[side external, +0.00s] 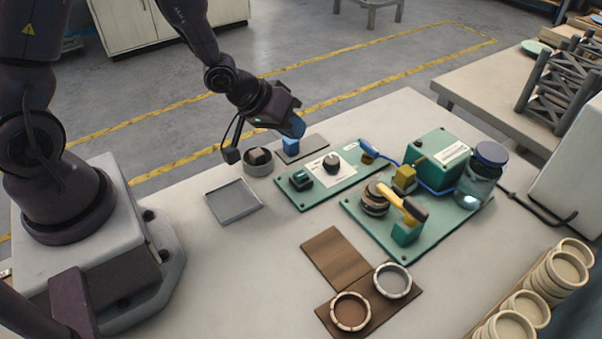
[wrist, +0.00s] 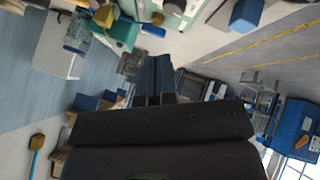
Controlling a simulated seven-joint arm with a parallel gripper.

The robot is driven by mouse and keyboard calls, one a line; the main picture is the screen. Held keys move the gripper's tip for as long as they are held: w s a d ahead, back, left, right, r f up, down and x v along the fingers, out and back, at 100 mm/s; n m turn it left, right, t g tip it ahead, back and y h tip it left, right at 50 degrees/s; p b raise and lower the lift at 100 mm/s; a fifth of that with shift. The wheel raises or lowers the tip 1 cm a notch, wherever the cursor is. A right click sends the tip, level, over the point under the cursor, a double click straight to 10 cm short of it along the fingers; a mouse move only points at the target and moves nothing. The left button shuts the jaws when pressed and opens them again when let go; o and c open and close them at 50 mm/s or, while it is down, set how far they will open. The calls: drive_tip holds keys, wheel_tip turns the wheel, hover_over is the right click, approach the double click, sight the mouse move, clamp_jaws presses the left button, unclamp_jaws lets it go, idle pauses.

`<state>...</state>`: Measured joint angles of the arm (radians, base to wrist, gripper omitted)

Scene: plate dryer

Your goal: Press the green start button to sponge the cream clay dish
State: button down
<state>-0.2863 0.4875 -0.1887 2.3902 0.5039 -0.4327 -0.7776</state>
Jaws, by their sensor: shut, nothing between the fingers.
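The green start button (side external: 301,178) sits on a dark base at the near left end of the green control panel (side external: 287,192). My gripper (side external: 295,129) is shut and empty, up and left of the panel, apart from the button. Its closed fingers (wrist: 155,75) point ahead in the wrist view. A round dish-like piece (side external: 376,197) stands on the green machine plate (side external: 352,215), beside a yellow arm (side external: 390,195); I cannot tell whether it is the cream clay dish. I cannot pick out the button in the wrist view.
A blue block (side external: 291,147) stands on a dark pad just below my gripper. A black knob (side external: 332,161) sits beside the button. A grey tray (side external: 234,202) and round container (side external: 258,164) lie left. Two rimmed dishes (side external: 351,312) are in front; cream dishes (side external: 567,267) are stacked right.

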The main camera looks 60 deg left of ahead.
sight(299, 173)
drive_tip(key=shift+w+d+r+n+t, duration=0.25)
drive_tip(key=shift+w+r+n+t, duration=0.15)
drive_tip(key=shift+w+r+n, duration=0.15)
drive_tip(key=shift+s+f, duration=0.1)
drive_tip(key=shift+f, duration=0.05)
drive_tip(key=shift+f, duration=4.3)
drive_tip(key=shift+f, duration=0.4)
